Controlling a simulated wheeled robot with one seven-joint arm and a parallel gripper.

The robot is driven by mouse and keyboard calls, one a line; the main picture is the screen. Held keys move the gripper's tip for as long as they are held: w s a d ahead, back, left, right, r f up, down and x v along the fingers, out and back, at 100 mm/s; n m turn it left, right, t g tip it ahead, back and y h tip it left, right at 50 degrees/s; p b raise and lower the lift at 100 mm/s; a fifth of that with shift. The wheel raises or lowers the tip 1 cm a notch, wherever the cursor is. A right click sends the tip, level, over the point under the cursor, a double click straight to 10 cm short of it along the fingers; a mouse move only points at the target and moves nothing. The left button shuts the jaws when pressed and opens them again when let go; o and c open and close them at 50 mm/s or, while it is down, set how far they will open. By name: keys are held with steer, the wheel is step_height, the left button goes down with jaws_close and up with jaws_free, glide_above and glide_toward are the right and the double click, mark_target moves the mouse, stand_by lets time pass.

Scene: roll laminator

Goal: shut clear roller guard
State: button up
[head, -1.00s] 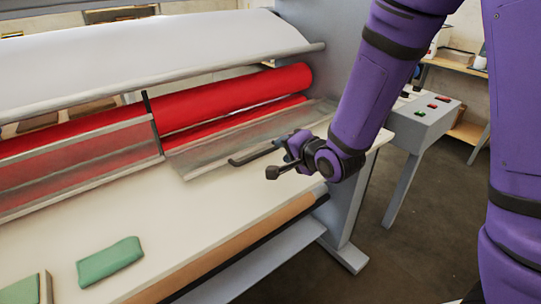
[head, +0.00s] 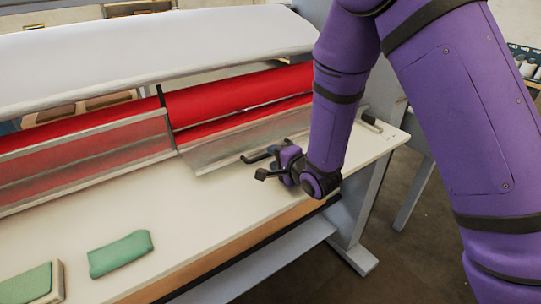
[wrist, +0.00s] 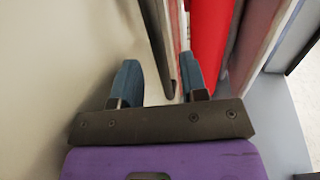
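The clear roller guard (head: 225,146) is the right-hand see-through panel in the head view. It is tilted outward, away from the red roller (head: 240,90), and its lower edge is low over the cream table. My gripper (head: 261,166) is just in front of that lower edge, toward its right part. In the wrist view my gripper (wrist: 158,82) is open, with two blue fingertips apart. A thin panel edge (wrist: 166,45) runs close to the right fingertip, and I cannot tell whether they touch.
A left guard panel (head: 85,150) stands in front of the rollers. A white sheet (head: 150,60) hangs above. Green pads (head: 120,253) lie on the front left of the table (head: 185,215). The table middle is clear. A small dark-handled part (head: 371,121) is at the right end.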

steer(key=shift+x, duration=1.45)
jaws_close()
steer(key=shift+r, duration=0.15)
